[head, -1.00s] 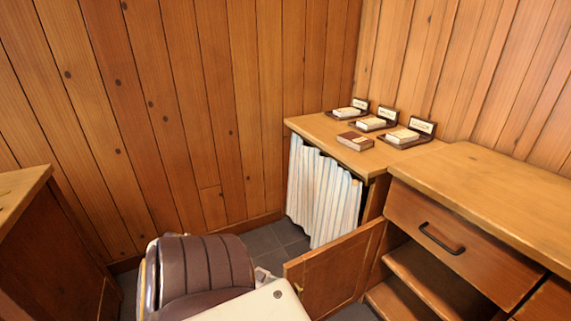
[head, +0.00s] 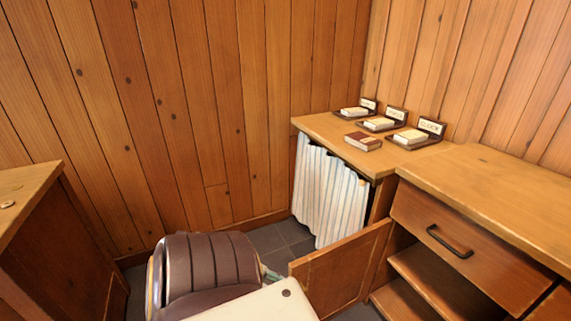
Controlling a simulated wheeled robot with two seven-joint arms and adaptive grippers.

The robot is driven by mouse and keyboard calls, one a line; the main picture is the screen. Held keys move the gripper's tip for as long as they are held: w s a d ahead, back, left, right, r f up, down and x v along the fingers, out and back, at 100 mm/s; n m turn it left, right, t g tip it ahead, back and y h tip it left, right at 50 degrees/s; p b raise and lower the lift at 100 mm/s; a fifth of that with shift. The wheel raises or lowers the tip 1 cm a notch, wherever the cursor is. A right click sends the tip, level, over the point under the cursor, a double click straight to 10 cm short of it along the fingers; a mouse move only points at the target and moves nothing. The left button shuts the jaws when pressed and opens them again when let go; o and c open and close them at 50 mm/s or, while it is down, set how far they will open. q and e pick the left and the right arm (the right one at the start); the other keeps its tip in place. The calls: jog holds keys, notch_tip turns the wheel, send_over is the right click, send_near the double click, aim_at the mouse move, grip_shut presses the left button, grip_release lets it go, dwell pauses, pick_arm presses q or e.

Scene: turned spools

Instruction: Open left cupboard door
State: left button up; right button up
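A wooden cupboard door (head: 342,268) stands swung outward from the cabinet at the right. Open shelves (head: 428,281) show beside it, under a drawer with a dark handle (head: 449,242). Whether a second door lies further right is cut off by the frame. Neither of my grippers can be made out. A brown padded shape and a pale panel at the bottom centre cover part of the floor and reach close to the door's free edge.
A striped curtain (head: 327,195) hangs under a counter (head: 343,135) with a book (head: 363,141) and several small trays on it. Another wooden counter (head: 30,185) stands at the left. Grey tiled floor (head: 280,240) shows between them.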

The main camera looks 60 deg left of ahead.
pick_arm(q)
jog(key=shift+v, duration=1.65)
jog(key=shift+s, duration=0.1)
